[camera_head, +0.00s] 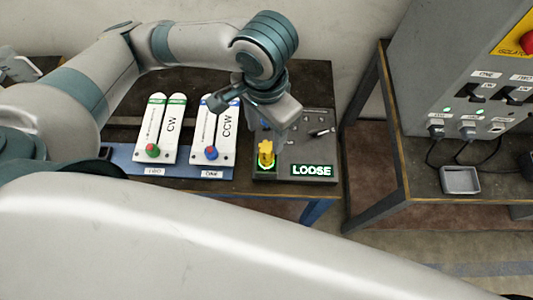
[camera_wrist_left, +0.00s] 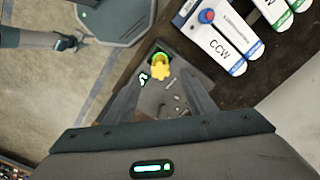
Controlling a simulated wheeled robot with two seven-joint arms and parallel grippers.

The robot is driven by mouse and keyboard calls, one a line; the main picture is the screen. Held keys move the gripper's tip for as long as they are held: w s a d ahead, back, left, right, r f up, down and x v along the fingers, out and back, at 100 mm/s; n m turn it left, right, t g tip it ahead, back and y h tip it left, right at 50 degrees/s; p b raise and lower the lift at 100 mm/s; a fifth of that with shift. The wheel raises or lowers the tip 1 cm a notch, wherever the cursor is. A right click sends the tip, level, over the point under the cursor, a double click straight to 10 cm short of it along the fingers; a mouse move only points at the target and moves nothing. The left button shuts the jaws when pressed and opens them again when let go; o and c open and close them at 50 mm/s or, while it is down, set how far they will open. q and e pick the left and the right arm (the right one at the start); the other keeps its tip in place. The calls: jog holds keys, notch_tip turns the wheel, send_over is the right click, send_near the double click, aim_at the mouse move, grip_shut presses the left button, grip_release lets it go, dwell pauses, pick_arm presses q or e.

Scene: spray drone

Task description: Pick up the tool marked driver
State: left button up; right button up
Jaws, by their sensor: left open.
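No label reading "driver" is legible in either view. A yellow knobbed tool (camera_head: 265,152) stands upright in a green-lit holder on a dark tray (camera_head: 290,142), beside a lit "LOOSE" sign (camera_head: 312,171). My left gripper (camera_head: 270,118) is above this tray, open, with nothing held. In the left wrist view the yellow tool (camera_wrist_left: 160,68) shows just beyond the open fingertips, and small metal parts (camera_wrist_left: 170,100) lie between the fingers. A dark-tipped grey arm end (camera_wrist_left: 68,43) at the left, probably my right gripper, is too small to read.
At the right are a grey control cabinet (camera_head: 455,75) and a small grey bin (camera_head: 460,181) on another table.

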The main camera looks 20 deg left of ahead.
aim_at(265, 148)
pick_arm(q)
notch_tip(265, 148, down, 7)
jog(key=shift+f, duration=0.45)
pick_arm(e)
jog(key=shift+s+a+r, duration=0.1)
jog(key=shift+s+r, duration=0.05)
jog(key=shift+s, duration=0.25)
pick_arm(q)
jog(key=shift+w+f+p, duration=0.1)
jog(key=shift+f+p, duration=0.75)
jog(key=shift+f, duration=1.8)
pick_arm(e)
jog(key=shift+r, duration=0.7)
pick_arm(q)
jog(key=shift+d, duration=0.1)
grip_shut()
